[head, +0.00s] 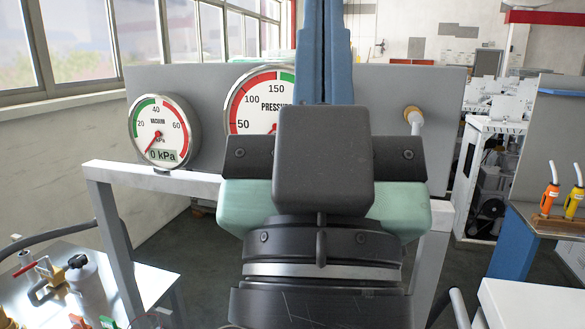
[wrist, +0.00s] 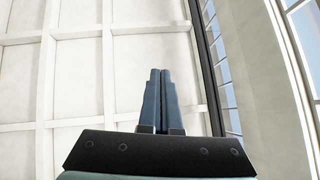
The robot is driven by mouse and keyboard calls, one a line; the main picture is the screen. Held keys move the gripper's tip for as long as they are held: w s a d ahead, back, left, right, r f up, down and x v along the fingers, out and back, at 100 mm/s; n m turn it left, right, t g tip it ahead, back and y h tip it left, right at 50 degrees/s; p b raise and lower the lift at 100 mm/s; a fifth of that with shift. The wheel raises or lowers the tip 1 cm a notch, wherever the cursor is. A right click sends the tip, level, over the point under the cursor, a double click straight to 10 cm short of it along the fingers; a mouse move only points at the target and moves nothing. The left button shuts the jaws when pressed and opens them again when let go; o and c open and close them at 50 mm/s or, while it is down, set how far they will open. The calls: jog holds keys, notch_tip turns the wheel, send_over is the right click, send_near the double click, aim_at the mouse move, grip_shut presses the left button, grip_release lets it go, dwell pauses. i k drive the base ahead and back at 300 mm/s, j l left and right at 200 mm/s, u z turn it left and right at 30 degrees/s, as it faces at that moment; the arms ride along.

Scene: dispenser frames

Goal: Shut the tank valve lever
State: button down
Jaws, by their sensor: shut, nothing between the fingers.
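I cannot tell for certain which part is the tank valve lever. In the head view a brass fitting with a white lever-like piece (head: 415,120) is on the right of the grey panel (head: 385,85); the white piece hangs down. A small red lever (head: 26,268) is on fittings at the lower left. My gripper (head: 324,15) points up in front of the panel, its blue fingers running out of the top of the picture. In the wrist view my gripper (wrist: 161,72) is shut and empty. No lever shows there.
A vacuum gauge (head: 162,130) reads 0 kPa; a pressure gauge (head: 255,105) is partly hidden behind my arm. A metal bench (head: 150,285) with bottles and fittings is lower left. A blue-sided bench (head: 515,245) with orange and yellow tools is right. The wrist view shows a pale gridded surface (wrist: 60,80).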

aim_at(28, 268)
jog(key=i+j+u, duration=0.2)
jog(key=j, duration=0.2)
jog(key=j+u, duration=0.2)
jog(key=j, duration=0.25)
jog(key=i+j+u, duration=0.2)
jog(key=j, duration=0.2)
jog(key=i+j+u, duration=0.15)
jog(key=j, duration=0.2)
jog(key=i+j+u, duration=0.2)
jog(key=j, duration=0.15)
